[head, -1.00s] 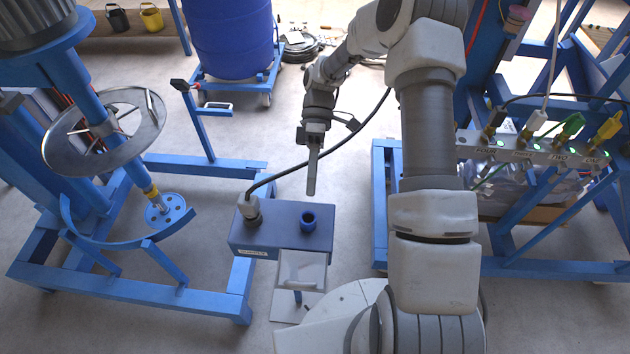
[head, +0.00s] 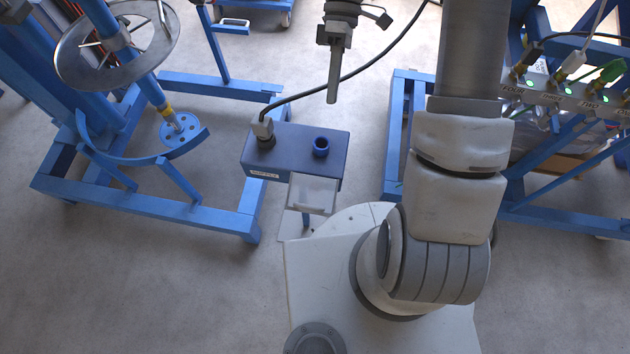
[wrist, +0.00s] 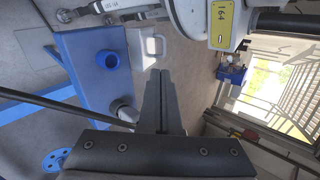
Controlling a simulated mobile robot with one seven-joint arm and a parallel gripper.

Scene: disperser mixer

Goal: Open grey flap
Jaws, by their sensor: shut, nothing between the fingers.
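The grey flap (head: 313,193) is a pale panel on the near side of a dark blue box (head: 262,158). It also shows beside the box in the wrist view (wrist: 149,47). The box top carries a blue round collar (head: 320,147) and a connector with a black cable (head: 262,132). My gripper (head: 332,99) is shut and empty, its fingers pointing down. It is above and beyond the box in the head view, apart from the flap. In the wrist view the shut fingers (wrist: 160,75) point toward the flap side of the box. I cannot tell the flap's exact angle.
A blue frame with a steel ring (head: 118,42) and perforated disc (head: 180,131) stands at left. Another blue frame with a labelled connector strip (head: 565,98) is at right. The black cable runs from the box up past my gripper. The floor at lower left is clear.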

